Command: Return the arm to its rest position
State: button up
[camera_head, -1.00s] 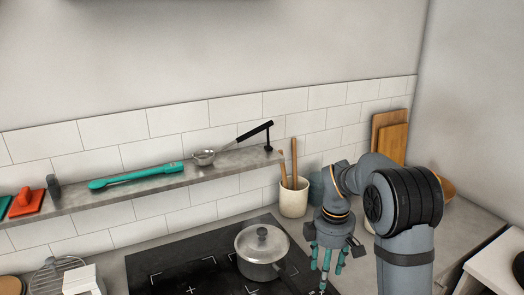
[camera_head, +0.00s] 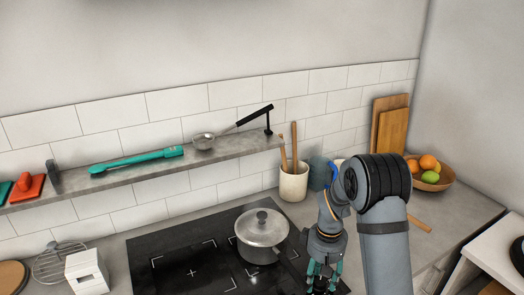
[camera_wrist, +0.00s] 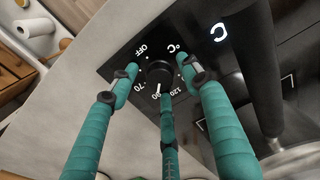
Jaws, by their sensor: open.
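My gripper (camera_head: 322,276) hangs fingers-down at the lower right of the head view, beside the front right part of the black cooktop (camera_head: 150,262). My arm is folded above it. Whether a fingertip touches the dial or the panel, I cannot tell.
A lidded pot (camera_head: 261,238) stands on the cooktop, left of my gripper. Behind are a utensil crock (camera_head: 293,184), a shelf (camera_head: 120,180) with utensils, cutting boards (camera_head: 392,132) and a fruit bowl (camera_head: 440,184). A white block (camera_head: 86,272) stands at the left.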

jog(key=m, duration=0.4)
jog(key=shift+r+p, duration=0.1)
jog(key=shift+p, duration=0.2)
jog(key=m+p, duration=0.1)
jog(key=m, duration=0.4)
jog(key=m+p, duration=0.2)
jog(key=m, duration=0.1)
jog(key=shift+m, duration=0.3)
jog(key=shift+m+p, duration=0.8)
jog(key=shift+m, duration=0.9)
